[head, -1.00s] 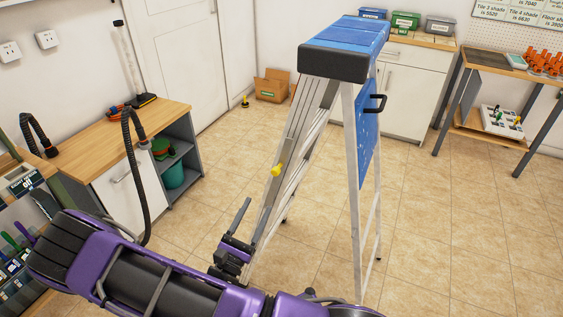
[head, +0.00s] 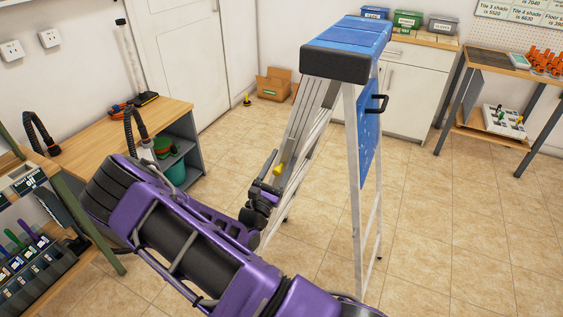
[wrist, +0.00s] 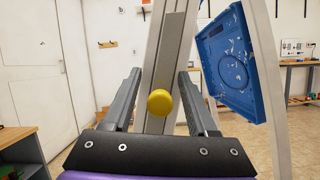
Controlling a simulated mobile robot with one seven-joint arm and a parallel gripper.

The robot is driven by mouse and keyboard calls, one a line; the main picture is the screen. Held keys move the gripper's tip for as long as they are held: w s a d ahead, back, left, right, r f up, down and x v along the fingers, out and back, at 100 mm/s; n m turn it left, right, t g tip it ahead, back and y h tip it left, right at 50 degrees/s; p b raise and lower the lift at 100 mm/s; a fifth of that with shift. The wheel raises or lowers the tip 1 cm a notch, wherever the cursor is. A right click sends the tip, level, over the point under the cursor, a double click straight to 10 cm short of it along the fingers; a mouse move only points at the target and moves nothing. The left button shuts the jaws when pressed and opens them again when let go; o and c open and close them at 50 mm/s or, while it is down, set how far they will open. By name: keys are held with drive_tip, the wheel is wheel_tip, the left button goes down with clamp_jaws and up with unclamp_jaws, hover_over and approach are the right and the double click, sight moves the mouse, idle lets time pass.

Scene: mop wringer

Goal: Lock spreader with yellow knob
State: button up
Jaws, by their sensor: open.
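A stepladder with a blue top (head: 345,45) stands in the middle of the floor, with pale metal legs and a blue shelf panel (head: 369,130) at its right side. The yellow knob (head: 278,168) sits on the grey spreader bar (head: 308,105) at the ladder's left. My gripper (head: 268,165) is beside the knob in the head view. In the wrist view the yellow knob (wrist: 159,102) shows between the two open fingers of my gripper (wrist: 160,88), in front of the grey bar. I cannot tell whether the fingers touch the knob. The blue panel (wrist: 232,62) is right of them.
A wooden-topped bench (head: 95,140) stands at the left, with a hose on it. A cardboard box (head: 274,84) is by the far wall. A white cabinet (head: 405,88) stands at the back and a work table (head: 500,68) at the right. The tiled floor right of the ladder is clear.

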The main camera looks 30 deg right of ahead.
clamp_jaws()
drive_tip(key=shift+w+a, duration=0.1)
idle(1.3)
